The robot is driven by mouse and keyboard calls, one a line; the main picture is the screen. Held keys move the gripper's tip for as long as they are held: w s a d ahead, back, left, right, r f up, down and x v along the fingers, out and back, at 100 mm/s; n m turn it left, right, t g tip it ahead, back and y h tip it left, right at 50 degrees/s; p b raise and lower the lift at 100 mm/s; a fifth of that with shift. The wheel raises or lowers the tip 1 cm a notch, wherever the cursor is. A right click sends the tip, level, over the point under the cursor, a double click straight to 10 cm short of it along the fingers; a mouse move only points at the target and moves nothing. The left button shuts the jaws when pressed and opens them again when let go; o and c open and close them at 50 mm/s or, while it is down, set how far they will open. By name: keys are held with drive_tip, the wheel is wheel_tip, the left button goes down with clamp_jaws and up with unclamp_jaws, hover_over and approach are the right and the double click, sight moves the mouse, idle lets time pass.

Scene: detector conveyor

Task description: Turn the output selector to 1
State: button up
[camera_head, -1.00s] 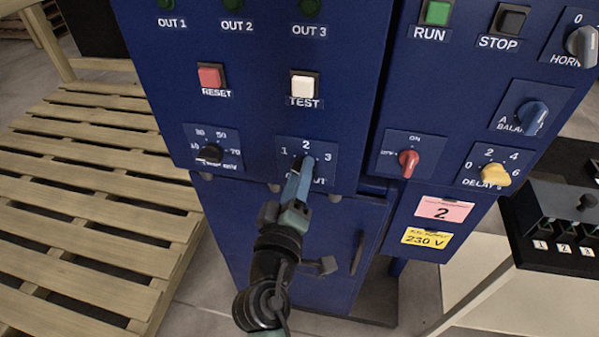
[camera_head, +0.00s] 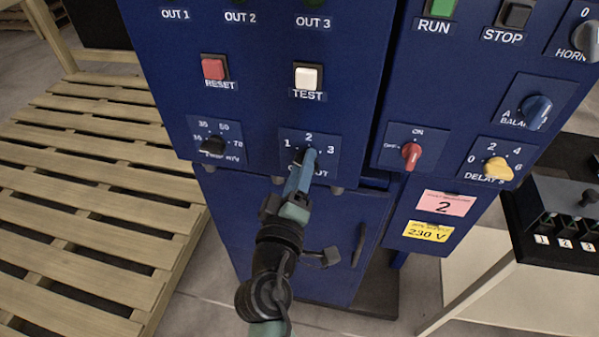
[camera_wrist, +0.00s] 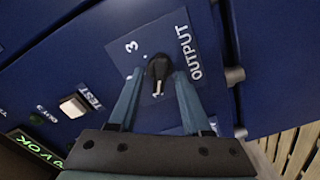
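The output selector is a small black knob (camera_wrist: 158,66) on a blue square plate (camera_head: 326,140) marked 1, 2 and 3, low on the left cabinet. My gripper (camera_head: 304,156) is at this plate and covers most of the knob in the head view. In the wrist view my gripper (camera_wrist: 158,75) has its two blue fingers apart, one on each side of the knob. Narrow gaps seem to show between fingers and knob; contact is unclear. The knob's pale mark faces down in the wrist view. The 3 shows there; the 1 is hidden. I cannot tell which number it points to.
A black knob (camera_head: 212,146) is to the left and a red switch (camera_head: 411,155) to the right. The white TEST button (camera_head: 308,77) and red RESET button (camera_head: 213,68) are above. A wooden pallet (camera_head: 85,185) lies at the left; a white table (camera_head: 520,290) stands at the right.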

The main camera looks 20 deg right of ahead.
drive_tip(key=b+v, duration=0.2)
drive_tip(key=v, duration=1.1)
drive_tip(key=w+a+r+m+t+y, duration=0.2)
drive_tip(key=w+r+m+t, duration=0.1)
drive_tip(key=r, duration=0.9)
drive_tip(key=w+a+r+m+t+y, duration=0.2)
drive_tip(key=w+r+t, duration=0.1)
drive_tip(key=r, duration=0.9)
drive_tip(key=s+a+r+t+y+p, duration=0.1)
drive_tip(key=r+p, duration=0.3)
drive_tip(key=r, duration=0.6)
drive_tip(key=s+a+r+t+y+p, duration=0.2)
drive_tip(key=s+r+t+y+p, duration=0.1)
drive_tip(key=r, duration=0.8)
drive_tip(key=s+a+r+t+y+p, duration=0.1)
drive_tip(key=r+p, duration=0.4)
drive_tip(key=r, duration=0.5)
drive_tip(key=s+t+y, duration=0.1)
drive_tip(key=s, duration=0.1)
drive_tip(key=shift+s+a+r, duration=0.15)
drive_tip(key=shift+s+a, duration=0.15)
drive_tip(key=shift+s, duration=0.05)
